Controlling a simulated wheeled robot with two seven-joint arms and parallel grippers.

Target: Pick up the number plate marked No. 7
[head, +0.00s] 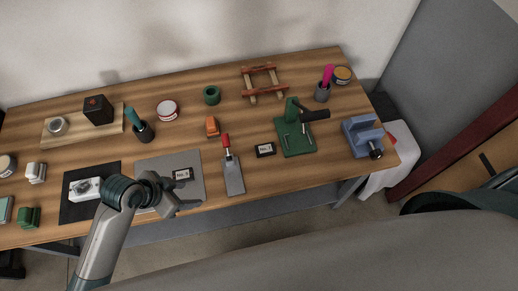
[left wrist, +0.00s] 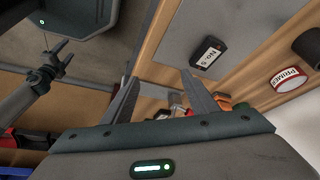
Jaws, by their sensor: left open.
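A small dark number plate (head: 182,174) with a white label lies on the grey mat (head: 192,158) in the head view. It also shows in the left wrist view (left wrist: 208,53), beyond the right finger; its label starts with "No." and the digit is hard to read. A second dark plate with a white label (head: 265,150) lies on the wood further right; its digit is also unclear. My left gripper (head: 178,198) is open and empty, near the table's front edge, just short of the first plate and apart from it. Its spread fingers (left wrist: 158,80) show in the left wrist view.
Behind stand a cup with a teal-handled tool (head: 143,132), a primer tin (head: 167,111) and an orange object (head: 212,126). A white device (head: 86,188) sits left on a black mat.

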